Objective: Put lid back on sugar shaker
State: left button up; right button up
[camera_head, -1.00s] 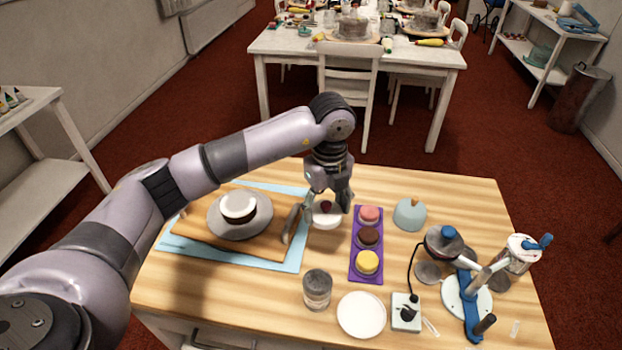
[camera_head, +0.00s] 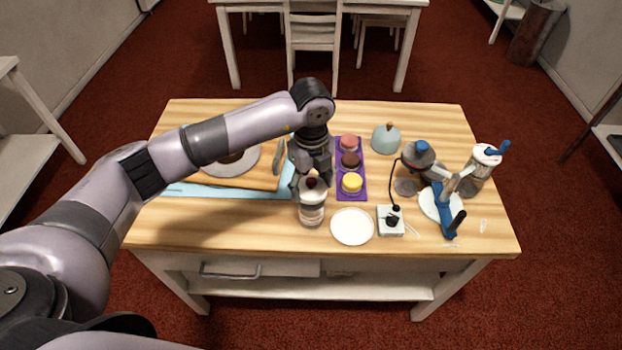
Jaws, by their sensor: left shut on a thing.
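The sugar shaker (camera_head: 312,216) is a clear glass jar standing upright near the table's front edge, left of the white plate. The lid (camera_head: 313,192) is white with a dark red knob. My left gripper (camera_head: 313,178) points down from above and is shut on the lid's knob. The lid is directly over the shaker's mouth in this view and hides its rim. I cannot tell whether the lid touches the rim or hovers just above it. My right gripper is not in view.
A white plate (camera_head: 352,227) and a small white box with a black cable (camera_head: 391,221) stand right of the shaker. A purple tray (camera_head: 351,195) with small cakes is behind. A blue-and-white stand (camera_head: 441,205) is farther right. A wooden board (camera_head: 262,180) lies left.

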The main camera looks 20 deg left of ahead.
pick_arm(q)
jog(key=shift+f, duration=0.7)
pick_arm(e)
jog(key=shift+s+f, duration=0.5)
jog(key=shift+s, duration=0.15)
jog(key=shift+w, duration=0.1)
pick_arm(q)
jog(key=shift+f+b, duration=0.1)
jog(key=shift+b, duration=0.2)
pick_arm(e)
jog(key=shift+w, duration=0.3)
pick_arm(q)
jog(key=shift+f, duration=0.1)
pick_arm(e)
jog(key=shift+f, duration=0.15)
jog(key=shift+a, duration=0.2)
pick_arm(q)
jog(key=shift+f+b, duration=0.45)
jog(key=shift+b, duration=0.1)
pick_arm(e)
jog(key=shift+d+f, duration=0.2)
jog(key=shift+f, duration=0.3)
pick_arm(q)
jog(key=shift+f+b, duration=0.5)
jog(key=shift+f, duration=0.05)
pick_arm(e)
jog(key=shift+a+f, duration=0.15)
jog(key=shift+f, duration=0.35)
